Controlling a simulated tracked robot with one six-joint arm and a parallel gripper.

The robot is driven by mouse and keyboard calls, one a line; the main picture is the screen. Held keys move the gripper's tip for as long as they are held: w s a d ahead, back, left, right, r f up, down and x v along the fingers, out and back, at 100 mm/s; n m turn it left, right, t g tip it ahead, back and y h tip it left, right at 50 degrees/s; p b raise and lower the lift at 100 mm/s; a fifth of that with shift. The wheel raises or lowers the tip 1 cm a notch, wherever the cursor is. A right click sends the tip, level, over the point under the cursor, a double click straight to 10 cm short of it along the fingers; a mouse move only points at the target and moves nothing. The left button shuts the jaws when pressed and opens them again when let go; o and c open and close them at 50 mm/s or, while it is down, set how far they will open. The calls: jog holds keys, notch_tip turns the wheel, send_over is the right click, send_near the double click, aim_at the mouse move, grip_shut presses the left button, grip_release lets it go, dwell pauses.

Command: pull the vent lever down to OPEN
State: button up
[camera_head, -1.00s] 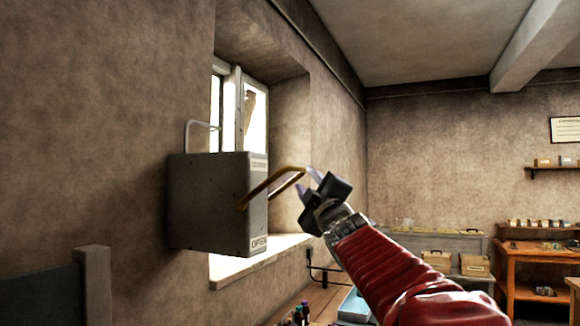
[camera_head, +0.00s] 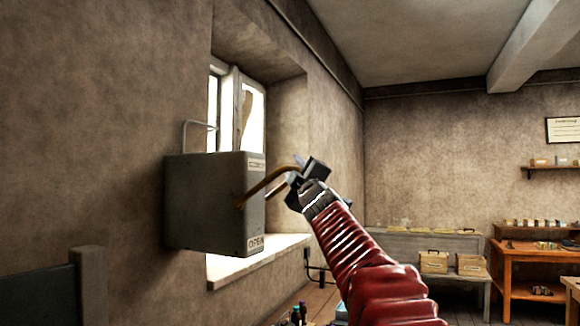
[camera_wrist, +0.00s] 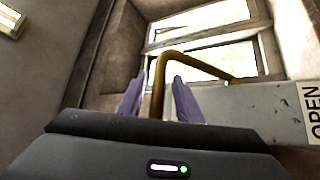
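The vent lever (camera_head: 265,184) is a bent brass rod on the side of a grey metal box (camera_head: 210,203) on the wall. It slants up and outward from its pivot, and an OPEN label sits low on the box. My gripper (camera_head: 299,166) is at the lever's outer end, which it partly hides. In the wrist view the brass rod (camera_wrist: 158,78) passes between the two purple fingers of my gripper (camera_wrist: 158,98). The fingers stand apart, with a gap visible on each side of the rod.
A bright window (camera_head: 238,112) is set in the wall behind the box, with a pale sill (camera_head: 255,262) below. A dark chair back (camera_head: 88,285) stands at lower left. A wooden workbench (camera_head: 525,262) and shelf are far right.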

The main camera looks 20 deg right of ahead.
jog(key=shift+x, duration=1.3)
grip_shut()
